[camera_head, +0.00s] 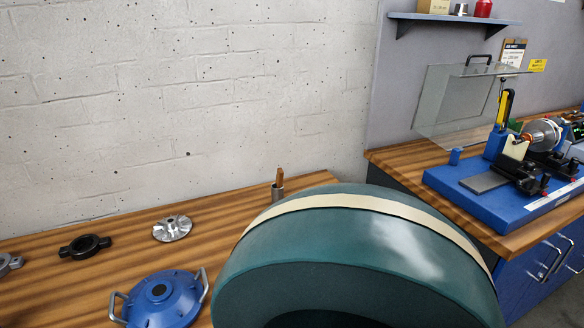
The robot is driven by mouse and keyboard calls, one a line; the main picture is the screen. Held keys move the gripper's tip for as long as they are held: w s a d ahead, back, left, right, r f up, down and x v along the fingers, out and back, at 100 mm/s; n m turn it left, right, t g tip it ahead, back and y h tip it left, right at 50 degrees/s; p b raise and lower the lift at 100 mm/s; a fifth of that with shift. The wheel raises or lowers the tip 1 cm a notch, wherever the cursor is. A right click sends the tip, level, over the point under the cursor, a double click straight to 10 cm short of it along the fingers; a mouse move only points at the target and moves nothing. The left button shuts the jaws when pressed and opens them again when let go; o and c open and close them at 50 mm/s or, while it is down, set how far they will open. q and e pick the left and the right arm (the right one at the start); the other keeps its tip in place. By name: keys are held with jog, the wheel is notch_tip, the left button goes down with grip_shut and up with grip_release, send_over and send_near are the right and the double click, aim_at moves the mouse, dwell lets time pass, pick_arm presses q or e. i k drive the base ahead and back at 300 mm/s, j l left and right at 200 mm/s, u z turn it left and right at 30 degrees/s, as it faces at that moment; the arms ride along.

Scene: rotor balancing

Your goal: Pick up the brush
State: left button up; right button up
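A brown handle (280,175), which looks like the brush, stands upright in a small metal cup (277,192) at the back of the wooden table. Its lower end is hidden inside the cup, so I cannot see any bristles. Neither of my grippers shows in the head view, and nothing is seen touching the handle or the cup.
A blue housing with handles (162,298), a silver finned wheel (172,228) and a black flanged ring (85,246) lie on the wooden table (120,222). A large teal rounded shape, perhaps mine, blocks the lower middle. A blue balancing machine (500,200) stands right.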

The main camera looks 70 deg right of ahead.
aim_at(280, 175)
jog(key=k+l, duration=0.65)
jog(key=l, duration=0.25)
